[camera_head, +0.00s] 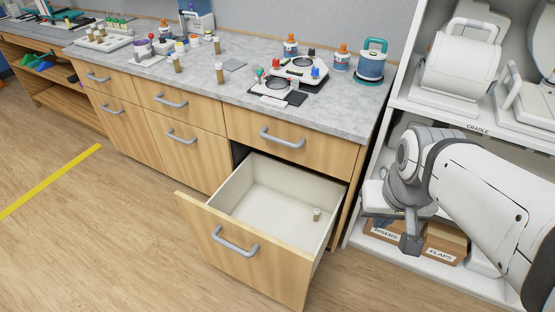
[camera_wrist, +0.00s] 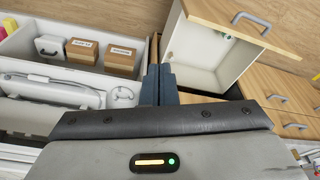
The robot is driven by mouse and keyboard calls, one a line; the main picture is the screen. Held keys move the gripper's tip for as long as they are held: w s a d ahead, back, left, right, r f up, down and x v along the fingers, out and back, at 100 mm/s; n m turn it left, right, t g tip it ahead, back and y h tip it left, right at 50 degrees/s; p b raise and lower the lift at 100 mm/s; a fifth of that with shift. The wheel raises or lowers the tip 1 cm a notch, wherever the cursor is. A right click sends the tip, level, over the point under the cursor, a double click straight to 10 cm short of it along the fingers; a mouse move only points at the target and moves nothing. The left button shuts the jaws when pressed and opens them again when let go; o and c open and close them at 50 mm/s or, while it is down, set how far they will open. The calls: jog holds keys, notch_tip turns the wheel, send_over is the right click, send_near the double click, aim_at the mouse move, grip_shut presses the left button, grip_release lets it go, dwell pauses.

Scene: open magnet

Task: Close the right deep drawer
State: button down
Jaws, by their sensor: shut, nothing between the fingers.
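The right deep drawer (camera_head: 235,244) is pulled well out of the wooden cabinet in the head view. My gripper (camera_head: 411,243) is right of the drawer in the head view, near the shelf unit, and apart from the drawer. In the wrist view my gripper (camera_wrist: 158,72) has its fingers together, with nothing between them.
A white shelf unit (camera_head: 390,103) with labelled boxes (camera_head: 441,256) stands at the right, close to my arm. The grey countertop (camera_head: 215,85) above the drawers holds bottles and lab devices. The wooden floor (camera_head: 110,220) left and in front of the drawer is clear.

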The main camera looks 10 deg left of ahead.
jog(key=shift+a, duration=0.15)
jog(key=n+t+h+b, duration=0.4)
jog(key=n+t+b, duration=0.5)
jog(key=n+b, duration=1.8)
send_near(267, 242)
jog(key=w+f+n, duration=0.1)
jog(key=w+d+f+n, duration=0.1)
jog(key=w+n, duration=0.1)
jog(key=w+f+n, duration=0.1)
jog(key=w, duration=0.1)
jog(key=shift+d+n+p, duration=0.3)
jog(key=shift+w+d, duration=0.15)
